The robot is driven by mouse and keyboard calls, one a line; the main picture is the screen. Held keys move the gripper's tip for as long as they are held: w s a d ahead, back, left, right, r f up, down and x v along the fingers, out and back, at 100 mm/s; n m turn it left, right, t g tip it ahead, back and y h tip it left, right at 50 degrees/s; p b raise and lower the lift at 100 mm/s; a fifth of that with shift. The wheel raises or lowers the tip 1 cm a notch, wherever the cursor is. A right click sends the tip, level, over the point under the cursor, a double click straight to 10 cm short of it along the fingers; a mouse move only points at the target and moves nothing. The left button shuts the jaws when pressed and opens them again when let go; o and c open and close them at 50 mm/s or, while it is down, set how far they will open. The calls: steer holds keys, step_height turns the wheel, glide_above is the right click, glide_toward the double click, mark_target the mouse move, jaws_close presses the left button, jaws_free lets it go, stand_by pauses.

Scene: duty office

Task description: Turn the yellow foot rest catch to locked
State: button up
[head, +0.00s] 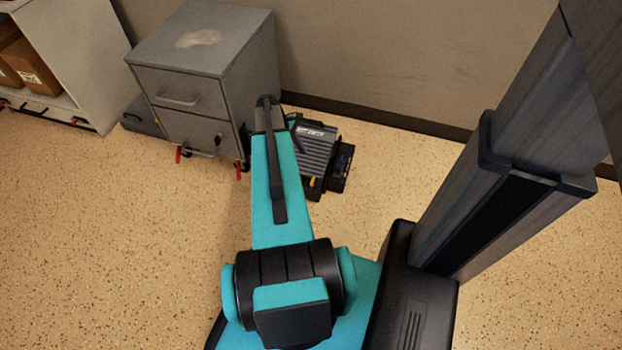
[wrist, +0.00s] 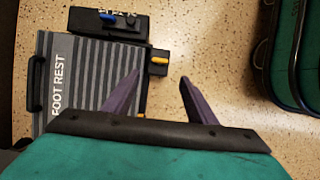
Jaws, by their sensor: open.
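The foot rest (wrist: 78,80) is a grey ribbed platform with white "FOOT REST" lettering, on the floor at the left of the wrist view. It also shows in the head view (head: 318,150), partly hidden behind my arm. The yellow catch (wrist: 159,60) sticks out from a black block at the foot rest's edge; in the head view it is a small yellow spot (head: 312,183). My gripper (wrist: 160,77) is open and empty, its two purple fingers apart. In the wrist picture the catch lies just beyond the fingertips, between their lines. I cannot tell any contact or the catch's setting.
A black box with a blue lever (wrist: 107,16) adjoins the foot rest. A grey drawer cabinet (head: 185,95) with red caster levers stands left of it, by the wall. A shelf with cardboard boxes (head: 30,70) is further left.

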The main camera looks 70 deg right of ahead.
mark_target(313, 179)
steer(key=shift+f, duration=0.15)
steer(key=b+x, duration=0.4)
steer(key=x, duration=0.9)
steer(key=shift+f, duration=0.25)
steer(key=shift+s, duration=0.1)
steer(key=c, duration=0.9)
steer(key=shift+d, duration=0.3)
steer(key=shift+c, duration=0.9)
steer(key=shift+a, duration=0.2)
